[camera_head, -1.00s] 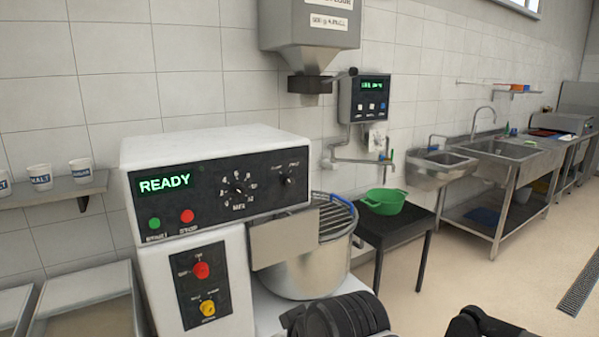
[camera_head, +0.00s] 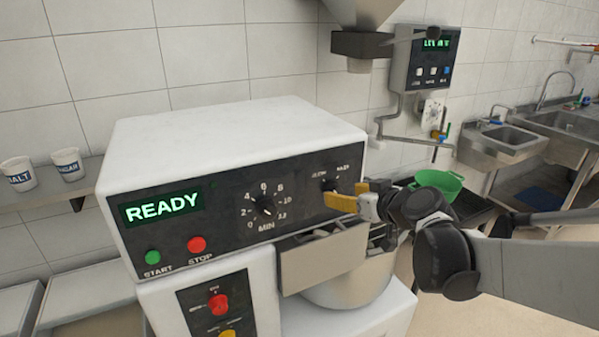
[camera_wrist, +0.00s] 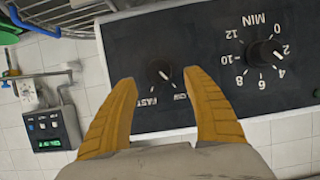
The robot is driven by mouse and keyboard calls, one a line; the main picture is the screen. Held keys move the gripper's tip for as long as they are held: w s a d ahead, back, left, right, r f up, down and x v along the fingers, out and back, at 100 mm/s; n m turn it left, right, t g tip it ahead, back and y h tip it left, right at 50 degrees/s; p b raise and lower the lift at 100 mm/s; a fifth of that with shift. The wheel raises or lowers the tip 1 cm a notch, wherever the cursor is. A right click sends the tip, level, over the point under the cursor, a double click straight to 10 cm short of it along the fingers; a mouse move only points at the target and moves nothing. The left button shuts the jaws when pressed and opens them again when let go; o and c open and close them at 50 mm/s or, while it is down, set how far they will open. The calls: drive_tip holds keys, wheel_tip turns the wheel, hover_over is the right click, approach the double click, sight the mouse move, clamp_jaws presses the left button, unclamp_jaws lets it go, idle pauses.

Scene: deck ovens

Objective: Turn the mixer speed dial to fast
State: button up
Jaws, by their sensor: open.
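The mixer (camera_head: 235,125) has a white top and a black control panel with a lit READY display. The speed dial (camera_head: 328,185) is a small black knob at the panel's right end, partly hidden by my gripper in the head view. In the wrist view the speed dial (camera_wrist: 160,72) shows whole, upside down, with SLOW and FAST labels; which one its pointer marks I cannot tell. My gripper (camera_head: 338,200), with yellow fingers, is open in front of the panel. In the wrist view its fingertips (camera_wrist: 160,75) stand either side of the dial, with no clear contact.
A green pot (camera_head: 440,185) stands behind right.

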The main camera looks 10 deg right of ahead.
sight(337, 191)
drive_tip(key=b+x, duration=0.1)
drive_tip(key=x, duration=0.4)
drive_tip(key=shift+c, duration=0.5)
drive_tip(key=c, duration=1.1)
